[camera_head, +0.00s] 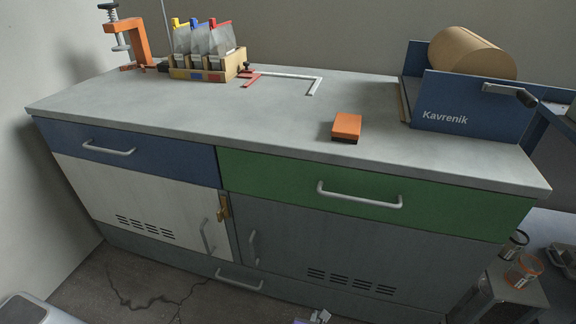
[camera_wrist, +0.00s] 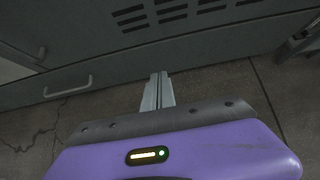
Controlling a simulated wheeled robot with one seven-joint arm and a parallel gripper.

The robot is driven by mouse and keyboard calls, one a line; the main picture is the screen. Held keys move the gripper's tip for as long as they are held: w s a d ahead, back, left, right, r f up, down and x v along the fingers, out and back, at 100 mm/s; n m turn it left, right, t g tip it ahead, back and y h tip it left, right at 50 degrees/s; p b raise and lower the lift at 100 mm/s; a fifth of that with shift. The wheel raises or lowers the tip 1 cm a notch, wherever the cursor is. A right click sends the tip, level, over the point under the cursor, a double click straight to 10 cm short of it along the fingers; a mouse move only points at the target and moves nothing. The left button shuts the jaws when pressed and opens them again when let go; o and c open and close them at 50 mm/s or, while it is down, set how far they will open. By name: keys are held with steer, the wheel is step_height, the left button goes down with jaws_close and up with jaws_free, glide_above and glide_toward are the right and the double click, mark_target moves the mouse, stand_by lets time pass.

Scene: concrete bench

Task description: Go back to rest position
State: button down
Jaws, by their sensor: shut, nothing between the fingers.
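My gripper (camera_wrist: 163,75) is shut and empty in the wrist view, its two pale fingers side by side over the dark floor in front of the grey cabinet (camera_wrist: 110,50). In the head view only a small part of my gripper (camera_head: 320,315) shows at the bottom edge, low in front of the cabinet. It is apart from the bench and touches nothing that I can see.
The concrete bench top (camera_head: 200,105) holds an orange clamp (camera_head: 128,42), a wooden rack (camera_head: 205,70) with bags, an orange block (camera_head: 347,126) and a blue Kavrenik roll dispenser (camera_head: 460,103). Drawer handles (camera_head: 360,197) jut from the front. Jars (camera_head: 522,270) stand at lower right.

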steer(key=w+a+r+m+t+y, duration=0.2)
steer(key=a+r+m+y, duration=0.1)
steer(key=a+r+m, duration=0.35)
steer(key=s+r+m+t+y, duration=0.25)
steer(key=s+r+m, duration=0.3)
steer(key=m, duration=0.35)
steer(key=s+d+r+m+t+h, duration=0.1)
steer(key=s+d+r+m, duration=0.5)
steer(key=s, duration=0.5)
steer(key=s+d+r+m+h, duration=0.1)
steer(key=s+d+r+m, duration=0.5)
steer(key=s, duration=0.5)
steer(key=s+d+r+m+t, duration=0.1)
steer(key=s+d+r+m, duration=0.3)
steer(key=s+r, duration=0.55)
step_height(320, 180, up, 24)
steer(key=s+p, duration=0.1)
steer(key=p, duration=2.4)
steer(key=shift+s+a+p, duration=0.25)
steer(key=shift+a+p, duration=0.1)
steer(key=shift+p, duration=0.05)
steer(key=shift+m+g, duration=0.25)
